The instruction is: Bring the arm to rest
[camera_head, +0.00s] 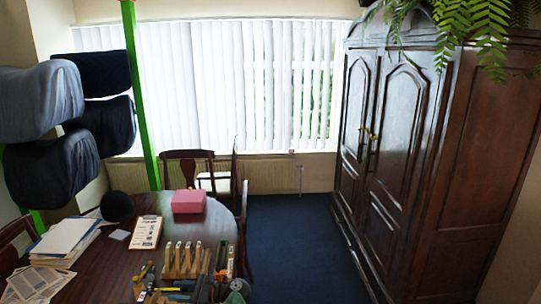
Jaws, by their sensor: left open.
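My left gripper is hard to make out among the dark and coloured items at the bottom edge of the head view; its jaws are open. I cannot see anything held in it. My right gripper is not in view. The dark wooden table (112,262) fills the lower left. A wooden rack with upright pegs (185,262) stands near its front edge, with several tools and small parts crowded in front of it, partly cut off by the frame.
A pink box (188,201), a printed sheet (146,232), a dark round object (116,206) and paper stacks (66,238) lie on the table. Padded rolls (52,168) hang by a green post (143,100). A wardrobe (405,150) stands right; blue floor (290,245) between is clear.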

